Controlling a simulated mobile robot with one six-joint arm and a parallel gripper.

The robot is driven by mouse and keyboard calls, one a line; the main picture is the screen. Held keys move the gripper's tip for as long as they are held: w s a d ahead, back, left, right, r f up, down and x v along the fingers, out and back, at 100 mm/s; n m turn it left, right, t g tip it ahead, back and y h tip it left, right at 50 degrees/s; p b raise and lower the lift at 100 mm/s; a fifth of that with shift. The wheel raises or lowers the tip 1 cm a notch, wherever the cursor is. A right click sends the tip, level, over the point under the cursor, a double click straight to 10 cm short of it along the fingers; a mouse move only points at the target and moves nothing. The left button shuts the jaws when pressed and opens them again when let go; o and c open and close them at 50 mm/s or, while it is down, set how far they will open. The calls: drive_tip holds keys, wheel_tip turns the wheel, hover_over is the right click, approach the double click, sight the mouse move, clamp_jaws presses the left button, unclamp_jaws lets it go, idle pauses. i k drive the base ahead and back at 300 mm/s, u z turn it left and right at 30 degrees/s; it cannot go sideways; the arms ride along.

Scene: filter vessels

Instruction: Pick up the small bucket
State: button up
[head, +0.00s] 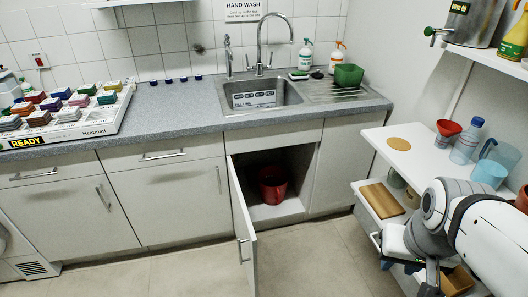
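A small red bucket (272,185) stands upright on the floor of the open cabinet under the sink. Its rim faces up and its contents cannot be made out. My gripper (431,284) is at the lower right, partly cut off by the bottom edge of the head view. It is well to the right of the bucket and apart from it. Its fingers show too little to tell whether they are open or shut.
The cabinet door (243,215) stands open toward the front, left of the bucket. A white shelf unit (372,142) at the right holds a red funnel (448,127), a clear bottle (466,142) and a blue jug (489,172). A green tub (348,75) sits on the drainer. The floor (310,262) before the cabinet is clear.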

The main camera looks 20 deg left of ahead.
sight(273, 180)
drive_tip(key=u, duration=0.05)
drive_tip(key=i, duration=1)
drive_tip(key=u, duration=0.05)
